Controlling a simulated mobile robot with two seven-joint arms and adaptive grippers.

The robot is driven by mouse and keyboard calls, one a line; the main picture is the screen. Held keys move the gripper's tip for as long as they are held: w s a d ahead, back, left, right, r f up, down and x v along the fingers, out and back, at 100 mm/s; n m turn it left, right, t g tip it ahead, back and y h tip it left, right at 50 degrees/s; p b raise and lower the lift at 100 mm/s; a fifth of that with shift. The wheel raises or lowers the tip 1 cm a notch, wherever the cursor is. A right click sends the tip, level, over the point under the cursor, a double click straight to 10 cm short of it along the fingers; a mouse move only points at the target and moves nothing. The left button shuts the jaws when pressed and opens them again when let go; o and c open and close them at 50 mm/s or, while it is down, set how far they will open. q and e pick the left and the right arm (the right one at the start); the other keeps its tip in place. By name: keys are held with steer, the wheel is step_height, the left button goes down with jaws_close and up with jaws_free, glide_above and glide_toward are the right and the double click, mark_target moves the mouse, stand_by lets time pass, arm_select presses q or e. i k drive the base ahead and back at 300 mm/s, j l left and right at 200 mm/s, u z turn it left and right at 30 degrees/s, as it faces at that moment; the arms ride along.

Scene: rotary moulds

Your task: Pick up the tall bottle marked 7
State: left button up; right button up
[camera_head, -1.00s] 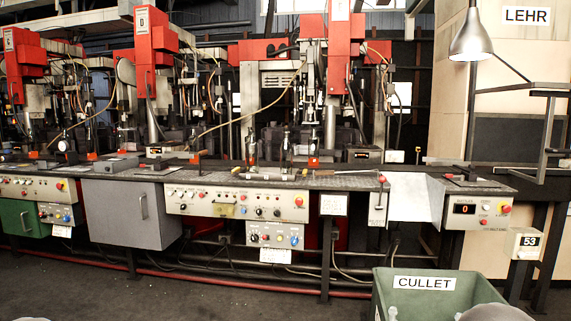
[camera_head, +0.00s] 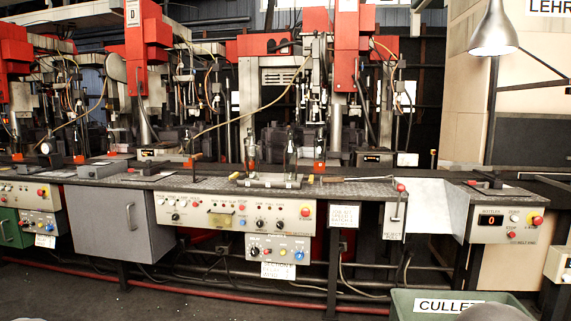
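Two upright dark glass bottles stand on the metal bench in the middle of the view. One is the left bottle (camera_head: 250,153), and the other is the right bottle (camera_head: 290,155). They stand apart, by a pale flat plate (camera_head: 267,182) at the front of the moulding machine. No number 7 can be read on either bottle, and I cannot tell which is the tall one. Neither of my grippers shows in the view.
A long bench (camera_head: 350,188) carries control panels along its front. A green bin marked CULLET (camera_head: 405,303) stands at bottom right. A lamp (camera_head: 493,32) hangs at upper right. A grey cabinet (camera_head: 113,222) is under the bench. Dark floor is clear in front.

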mark_target(290, 152)
steer(key=i+j, duration=0.1)
steer(key=i, duration=1)
steer(key=i+j, duration=0.15)
steer(key=i, duration=0.9)
